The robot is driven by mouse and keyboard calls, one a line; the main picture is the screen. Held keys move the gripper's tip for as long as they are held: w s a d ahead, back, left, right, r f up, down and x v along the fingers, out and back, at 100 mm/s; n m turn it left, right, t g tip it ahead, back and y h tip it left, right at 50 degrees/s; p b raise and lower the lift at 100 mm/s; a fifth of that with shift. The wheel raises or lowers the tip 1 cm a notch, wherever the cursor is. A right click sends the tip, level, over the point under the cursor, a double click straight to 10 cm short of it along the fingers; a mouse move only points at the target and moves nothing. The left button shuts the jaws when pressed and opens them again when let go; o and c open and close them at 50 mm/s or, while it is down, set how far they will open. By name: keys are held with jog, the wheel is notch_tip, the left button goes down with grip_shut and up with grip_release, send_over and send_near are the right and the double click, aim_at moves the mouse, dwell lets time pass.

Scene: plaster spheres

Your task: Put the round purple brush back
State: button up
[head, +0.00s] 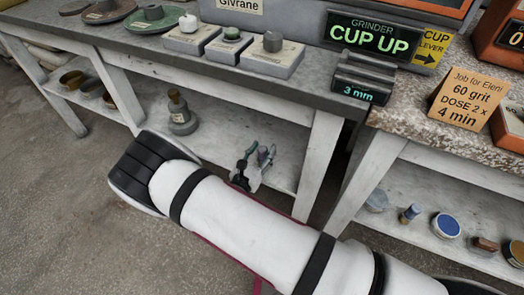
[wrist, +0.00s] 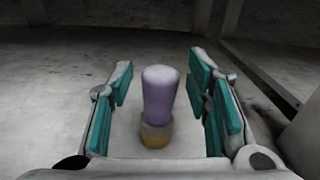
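A round brush with a smooth purple upper part (wrist: 160,92) and a yellowish-brown lower part stands upright in the middle of the wrist view. My gripper (wrist: 160,100) is open around it, one teal-padded finger on each side, with a visible gap to both pads. In the head view my gripper (head: 254,166) is low at the lower shelf under the left bench. A small purple-grey bit of the brush (head: 262,154) seems to show between the fingers, mostly hidden. The brush's place of return cannot be told from these frames.
The left bench top (head: 300,90) overhangs the shelf, and a white leg (head: 320,165) stands right of my gripper. A weight-like object (head: 181,112) stands left on the shelf. The right bench's lower shelf holds a small blue-topped item (head: 410,213) and a blue tin (head: 446,225).

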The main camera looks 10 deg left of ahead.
jog(key=shift+r, duration=0.25)
jog(key=p+v, duration=0.2)
jog(key=v, duration=1)
